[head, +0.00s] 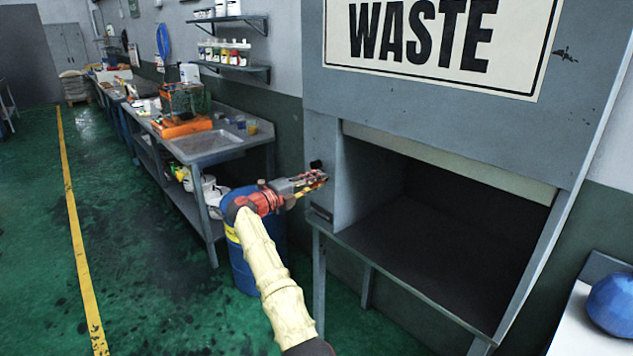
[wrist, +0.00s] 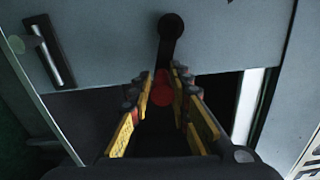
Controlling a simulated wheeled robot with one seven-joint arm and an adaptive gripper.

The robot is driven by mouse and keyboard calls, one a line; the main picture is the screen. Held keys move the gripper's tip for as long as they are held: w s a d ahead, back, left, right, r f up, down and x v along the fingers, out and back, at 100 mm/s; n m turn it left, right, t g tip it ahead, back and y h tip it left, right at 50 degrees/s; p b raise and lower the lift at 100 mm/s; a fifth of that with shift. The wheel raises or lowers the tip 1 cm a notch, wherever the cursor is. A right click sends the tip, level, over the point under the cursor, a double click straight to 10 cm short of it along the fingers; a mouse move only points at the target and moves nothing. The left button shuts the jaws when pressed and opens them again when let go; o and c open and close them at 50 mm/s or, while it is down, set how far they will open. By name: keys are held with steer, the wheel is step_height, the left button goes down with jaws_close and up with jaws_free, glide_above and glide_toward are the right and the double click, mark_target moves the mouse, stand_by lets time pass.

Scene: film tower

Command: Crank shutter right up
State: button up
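The grey waste cabinet (head: 322,135) has a wide dark opening. A pale shutter edge (head: 450,165) shows along the top of that opening. The crank (wrist: 171,27) is on the cabinet's side face, with a black hub and a short black arm hanging down to a red grip (wrist: 163,88). In the head view only a small black part of the crank (head: 316,164) shows. My gripper (head: 320,179) is at this side face. In the wrist view my gripper (wrist: 162,76) has its yellow-and-black fingers apart, one each side of the red grip. I cannot tell whether they touch it.
A metal bar handle (wrist: 50,52) is left of the crank in the wrist view. A blue barrel (head: 245,268) stands behind my arm. A workbench (head: 208,142) runs along the wall. A blue object (head: 612,304) is at the right. Green floor at left is clear.

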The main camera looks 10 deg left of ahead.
steer(key=o, duration=0.4)
steer(key=shift+r, duration=0.15)
steer(key=shift+c, duration=0.2)
steer(key=shift+a, duration=0.1)
steer(key=v, duration=0.7)
steer(key=shift+s+a, duration=0.15)
steer(key=shift+s, duration=0.05)
steer(key=shift+c, duration=0.2)
